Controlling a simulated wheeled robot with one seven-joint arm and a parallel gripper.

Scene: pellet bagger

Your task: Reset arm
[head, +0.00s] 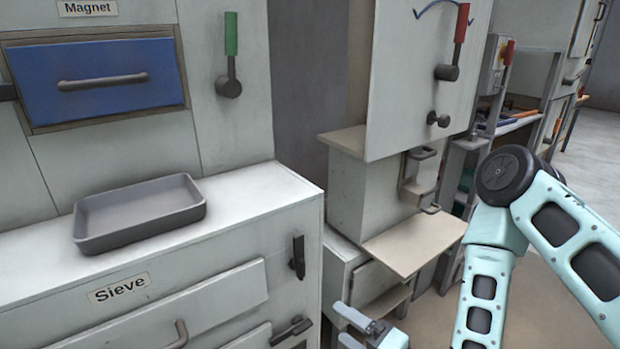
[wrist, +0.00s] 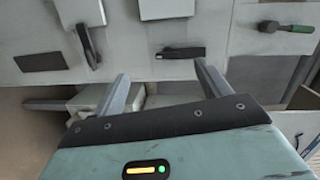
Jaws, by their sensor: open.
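My arm comes in from the right side of the head view, bent at the elbow, in pale teal with dark pads. My gripper (head: 352,325) is at the bottom edge of the head view, in front of the sieve cabinet's right side. In the wrist view my gripper (wrist: 162,85) shows two grey fingers spread wide apart, with nothing between them. It is open and empty. Part of the hand is cut off by the lower edge of the head view.
The sieve cabinet (head: 250,205) bears an empty grey tray (head: 140,212). A blue magnet drawer (head: 98,82), a green-handled lever (head: 230,60) and a red-handled lever (head: 458,40) are on the panels behind. A beige shelf (head: 412,245) juts out near my arm. Floor shows at right.

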